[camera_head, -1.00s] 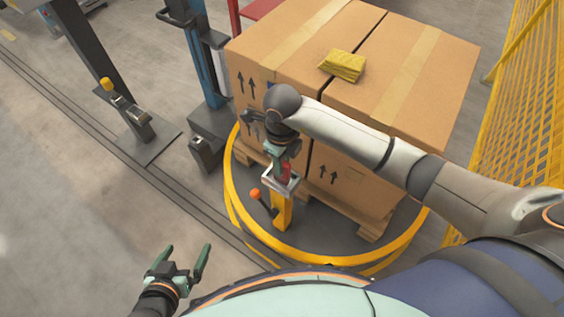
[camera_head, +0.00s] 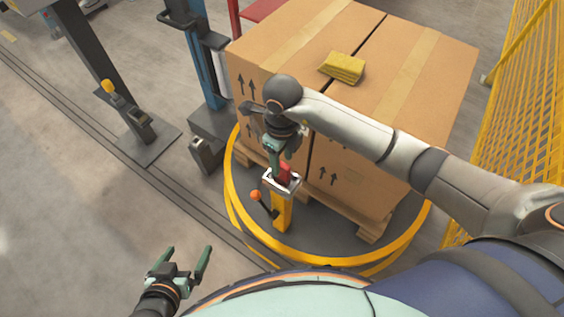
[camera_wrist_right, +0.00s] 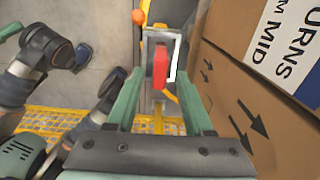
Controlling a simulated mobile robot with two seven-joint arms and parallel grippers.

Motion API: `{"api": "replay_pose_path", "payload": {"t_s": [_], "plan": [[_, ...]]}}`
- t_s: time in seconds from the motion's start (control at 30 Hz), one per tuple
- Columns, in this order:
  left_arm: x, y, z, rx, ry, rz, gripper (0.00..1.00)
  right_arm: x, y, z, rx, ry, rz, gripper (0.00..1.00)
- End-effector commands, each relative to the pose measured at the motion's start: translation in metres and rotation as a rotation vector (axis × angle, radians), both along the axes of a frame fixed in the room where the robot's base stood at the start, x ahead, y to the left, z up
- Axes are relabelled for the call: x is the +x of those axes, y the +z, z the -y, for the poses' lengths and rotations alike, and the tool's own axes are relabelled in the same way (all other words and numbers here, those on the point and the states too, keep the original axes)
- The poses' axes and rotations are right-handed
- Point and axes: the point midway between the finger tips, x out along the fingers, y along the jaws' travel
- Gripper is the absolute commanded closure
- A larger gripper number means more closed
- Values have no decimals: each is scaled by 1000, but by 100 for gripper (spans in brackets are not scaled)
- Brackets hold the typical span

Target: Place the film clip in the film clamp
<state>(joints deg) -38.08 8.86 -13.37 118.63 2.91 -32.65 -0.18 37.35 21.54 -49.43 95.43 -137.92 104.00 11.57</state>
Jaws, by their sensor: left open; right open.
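The red film clip (camera_head: 284,175) sits at the metal frame on top of the yellow post, which I take to be the film clamp (camera_head: 281,207). In the right wrist view the clip (camera_wrist_right: 160,65) appears upright at the clamp's grey frame (camera_wrist_right: 172,50); how deep it sits cannot be told. My right gripper (camera_head: 280,160) is open just above the clip. In the wrist view its green fingers (camera_wrist_right: 158,80) stand apart on both sides of the clip, with gaps showing. My left gripper (camera_head: 187,252) is open and empty at the lower left, away from the clamp.
Large cardboard boxes (camera_head: 290,50) on a pallet stand right behind the clamp, with a folded yellow cloth (camera_head: 342,68) on top. An orange-knobbed lever (camera_head: 256,195) is beside the post. A yellow ring (camera_head: 300,259) surrounds the pallet. Yellow mesh fencing (camera_head: 520,120) is at right.

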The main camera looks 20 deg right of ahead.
Motion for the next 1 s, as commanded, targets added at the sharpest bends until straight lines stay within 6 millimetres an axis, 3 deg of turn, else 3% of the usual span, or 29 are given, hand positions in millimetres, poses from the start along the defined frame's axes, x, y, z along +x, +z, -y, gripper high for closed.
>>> {"api": "replay_pose_path", "payload": {"t_s": [0.03, 0.2, 0.4, 0.6, 1.0], "plan": [[0, 5, 1, -3, -1, 1, 0, 2, 16, 0, -1, 2, 6, 48], [2, 13, 3, -8, -1, 9, 0, 1, 53, 0, 0, 1, 5, 48], [7, 18, 6, -16, 4, 20, 0, 1, 82, 0, -1, 0, 2, 48], [6, 16, 6, -16, 5, 15, 0, 0, 91, 0, -1, 0, -1, 48], [5, 16, 6, -14, 4, 12, 0, 0, 90, 0, -1, 0, -1, 48]]}}
